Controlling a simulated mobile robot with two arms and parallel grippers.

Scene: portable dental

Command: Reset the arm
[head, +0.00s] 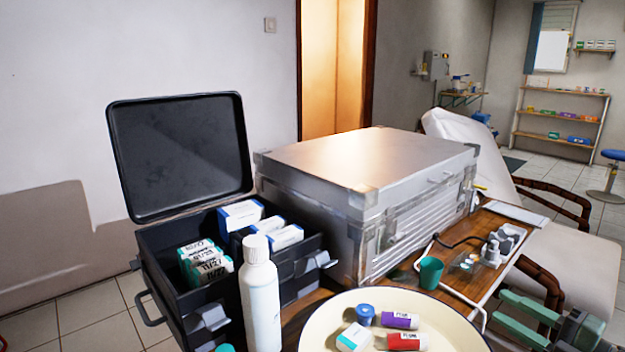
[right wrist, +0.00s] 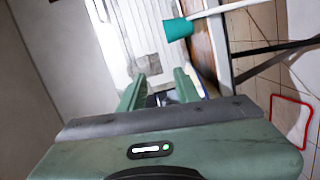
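My right gripper (head: 498,306) is at the lower right of the head view, its two green fingers apart with nothing visible between them. It is close to the right edge of the wooden table, near the white wire rail. In the right wrist view, my right gripper (right wrist: 159,80) also shows its fingers spread, with the metal case (right wrist: 145,40) beyond them and the teal cup (right wrist: 178,29) beyond and above the right finger. My left gripper and arm are out of view.
A black open box (head: 160,250) holds several small cartons. A white bottle (head: 260,295) stands before it. A cream tray (head: 455,325) holds vials and a small box. The silver case (head: 375,160) and teal cup (head: 431,272) stand behind. A reclined chair (head: 580,265) is at right.

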